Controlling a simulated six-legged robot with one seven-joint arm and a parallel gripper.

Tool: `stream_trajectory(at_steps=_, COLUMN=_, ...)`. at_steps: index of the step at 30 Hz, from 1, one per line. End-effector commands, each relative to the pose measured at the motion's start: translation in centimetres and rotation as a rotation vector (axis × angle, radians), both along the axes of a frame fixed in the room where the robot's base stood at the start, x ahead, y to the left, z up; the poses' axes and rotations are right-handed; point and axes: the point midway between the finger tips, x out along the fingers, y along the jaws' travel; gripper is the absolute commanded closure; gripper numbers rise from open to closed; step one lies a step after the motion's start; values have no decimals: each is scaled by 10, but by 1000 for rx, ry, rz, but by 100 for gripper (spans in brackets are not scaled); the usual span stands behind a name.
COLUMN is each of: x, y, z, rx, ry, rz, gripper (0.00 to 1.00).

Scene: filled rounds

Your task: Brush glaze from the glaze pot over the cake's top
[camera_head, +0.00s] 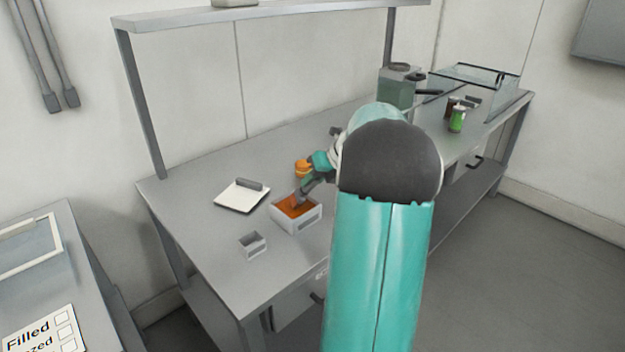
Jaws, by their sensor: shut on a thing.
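The glaze pot (300,226) is a white open box on the metal table, with orange-brown glaze (288,204) inside. My gripper (309,183) is just above its back right side, small and partly hidden by my arm. It is shut on a dark brush (300,199), whose lower end reaches into the pot at the glaze. How deep the brush dips cannot be told. A small orange round thing (302,167), perhaps the cake, sits behind the pot, partly covered by my gripper.
A white board (238,201) with a grey bar lies left of the pot. A small grey open box (252,246) stands in front. A green canister (396,92), a green jar (457,120) and a glass case (470,80) stand at the far right. A shelf spans above.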

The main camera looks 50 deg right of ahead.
Motion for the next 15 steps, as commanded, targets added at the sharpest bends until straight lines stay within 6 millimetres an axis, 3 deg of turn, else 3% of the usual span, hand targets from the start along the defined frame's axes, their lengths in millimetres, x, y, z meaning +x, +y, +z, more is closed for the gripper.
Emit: stream_trajectory(at_steps=15, x=0, y=0, z=4, rx=-1, ry=0, rz=0, gripper=100)
